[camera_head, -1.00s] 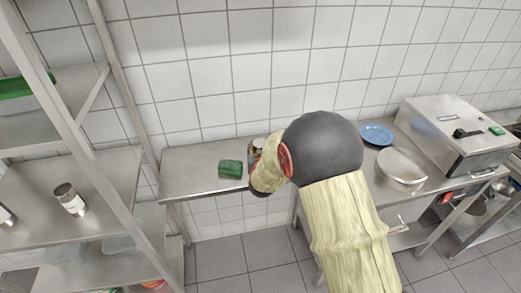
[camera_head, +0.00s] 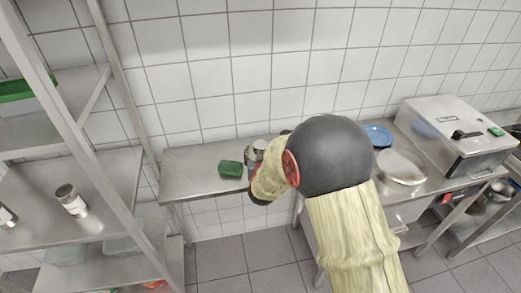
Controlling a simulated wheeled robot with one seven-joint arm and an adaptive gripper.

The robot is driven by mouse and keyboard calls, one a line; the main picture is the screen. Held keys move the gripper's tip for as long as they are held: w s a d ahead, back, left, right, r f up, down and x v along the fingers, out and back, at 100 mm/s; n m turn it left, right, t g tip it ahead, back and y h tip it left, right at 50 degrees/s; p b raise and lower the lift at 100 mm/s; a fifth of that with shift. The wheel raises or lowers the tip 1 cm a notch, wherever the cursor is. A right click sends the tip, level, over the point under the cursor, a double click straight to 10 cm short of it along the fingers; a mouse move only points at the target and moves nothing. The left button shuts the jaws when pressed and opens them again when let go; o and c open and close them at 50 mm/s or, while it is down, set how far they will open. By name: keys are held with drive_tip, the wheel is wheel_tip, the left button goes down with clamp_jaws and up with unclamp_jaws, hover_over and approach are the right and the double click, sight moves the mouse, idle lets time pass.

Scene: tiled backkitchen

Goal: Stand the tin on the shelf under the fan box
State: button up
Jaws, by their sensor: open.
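A small grey, metallic-looking thing, probably the tin (camera_head: 260,145), shows at the back of the steel wall bench (camera_head: 190,177), partly hidden by my arm. My gripper (camera_head: 250,164) is open at the bench's right part, close beside it. My wrist covers most of the fingers, so I cannot tell whether they touch it or stand around it. A steel rack (camera_head: 100,185) with shelves stands at left. I cannot make out a fan box in this view.
A jar (camera_head: 71,200) stands on the rack's middle shelf. A blue plate (camera_head: 377,134), a pale dish (camera_head: 401,167) and a steel appliance (camera_head: 455,135) are at right. The bench's left part is clear.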

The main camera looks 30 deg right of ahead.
drive_tip(key=s+a+r+n+g+y+p, duration=0.1)
drive_tip(key=s+a+r+n+g+y, duration=0.15)
drive_tip(key=s+a+r+y, duration=0.75)
drive_tip(key=s+a+r+n+g+h, duration=0.1)
drive_tip(key=s+a+r, duration=0.1)
drive_tip(key=s, duration=0.6)
drive_tip(key=s+a+r+n+g+h, duration=0.1)
drive_tip(key=s+a+r+g, duration=0.1)
drive_tip(key=s, duration=0.6)
drive_tip(key=s+a+r+n+g+h, duration=0.1)
drive_tip(key=s+a+r, duration=0.3)
drive_tip(key=s, duration=0.4)
drive_tip(key=shift+s+r+h, duration=0.3)
drive_tip(key=shift+r, duration=0.15)
